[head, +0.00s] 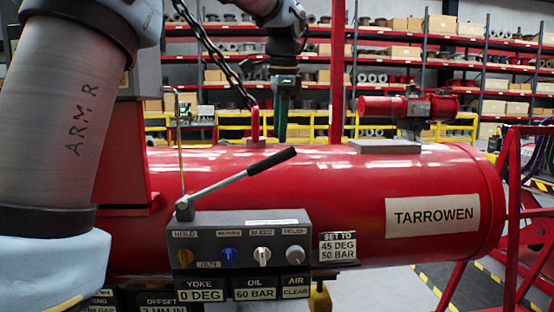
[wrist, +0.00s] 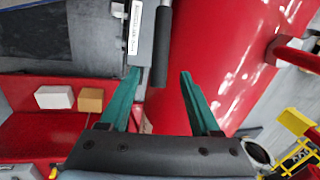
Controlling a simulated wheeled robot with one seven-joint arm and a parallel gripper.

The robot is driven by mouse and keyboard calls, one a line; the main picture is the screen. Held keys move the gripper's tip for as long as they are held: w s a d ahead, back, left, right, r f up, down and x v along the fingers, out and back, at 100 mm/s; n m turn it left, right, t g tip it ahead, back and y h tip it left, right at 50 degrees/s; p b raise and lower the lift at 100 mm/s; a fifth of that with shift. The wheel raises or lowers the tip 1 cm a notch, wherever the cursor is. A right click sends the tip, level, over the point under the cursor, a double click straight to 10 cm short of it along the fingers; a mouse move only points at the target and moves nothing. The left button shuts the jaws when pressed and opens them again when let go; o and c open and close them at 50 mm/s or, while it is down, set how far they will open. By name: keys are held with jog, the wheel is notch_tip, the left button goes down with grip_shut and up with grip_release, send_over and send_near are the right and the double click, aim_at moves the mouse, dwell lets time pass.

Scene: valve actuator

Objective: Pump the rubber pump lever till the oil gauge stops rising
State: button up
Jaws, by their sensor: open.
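The pump lever (head: 245,174) is a grey rod with a black rubber grip. It rises to the right from a pivot on the grey control box (head: 215,224). My gripper (head: 282,136) points down just above the lever's raised end, with green fingers. In the wrist view my gripper (wrist: 160,74) is open and empty, and the black grip (wrist: 161,45) shows between the fingertips, nearer the left one. I cannot tell whether they touch. The oil readout (head: 255,288) below the box reads 60 BAR.
The box carries several knobs, one of them blue (head: 228,257). A placard (head: 338,246) reads SET TO 45 DEG 50 BAR. The yoke readout (head: 201,289) shows 0 DEG. A large red cylinder (head: 340,195) lies behind. A chain (head: 215,55) hangs left of my gripper.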

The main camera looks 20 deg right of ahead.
aim_at(278, 153)
jog(key=p+x, duration=0.1)
jog(key=x, duration=0.7)
jog(key=shift+f, duration=0.35)
jog(key=shift+c, duration=0.3)
grip_shut()
dwell(0.6)
